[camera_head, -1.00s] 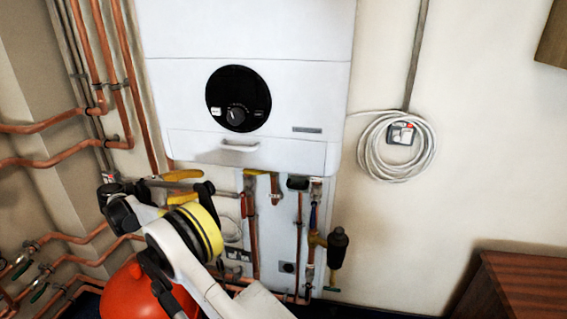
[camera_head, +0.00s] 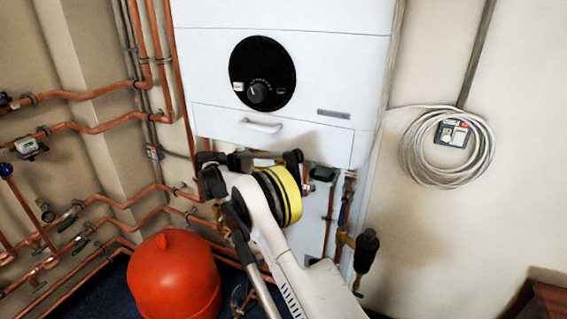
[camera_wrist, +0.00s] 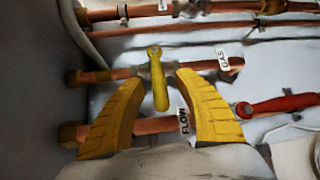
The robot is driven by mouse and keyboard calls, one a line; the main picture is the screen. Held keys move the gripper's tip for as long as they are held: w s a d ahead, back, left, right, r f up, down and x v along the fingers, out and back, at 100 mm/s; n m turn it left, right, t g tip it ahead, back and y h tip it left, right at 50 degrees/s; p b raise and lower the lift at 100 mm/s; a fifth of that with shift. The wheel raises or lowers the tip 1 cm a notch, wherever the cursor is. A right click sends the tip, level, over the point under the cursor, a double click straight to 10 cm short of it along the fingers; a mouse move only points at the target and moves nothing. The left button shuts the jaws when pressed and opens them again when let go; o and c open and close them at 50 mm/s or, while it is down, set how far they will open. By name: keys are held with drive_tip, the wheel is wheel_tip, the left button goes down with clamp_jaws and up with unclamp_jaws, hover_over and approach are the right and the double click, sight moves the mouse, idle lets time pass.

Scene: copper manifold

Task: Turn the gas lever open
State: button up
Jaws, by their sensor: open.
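The yellow gas lever (camera_wrist: 160,88) shows in the wrist view. It hangs down from its pivot on a copper pipe, crosswise to the pipe, beside a white GAS label (camera_wrist: 223,58). My gripper (camera_wrist: 160,100) is open, with one yellow finger on each side of the lever. I see a gap on both sides; depth contact is unclear. In the head view my gripper (camera_head: 248,158) is under the left part of the white boiler (camera_head: 335,70), and my arm hides the lever there.
An orange vessel (camera_head: 170,275) stands on the floor at left. Copper pipes (camera_head: 95,125) line the left wall. A coiled cable (camera_head: 447,150) hangs at right.

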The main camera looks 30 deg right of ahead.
drive_tip(key=shift+d, duration=0.2)
clamp_jaws()
drive_tip(key=shift+d, duration=0.1)
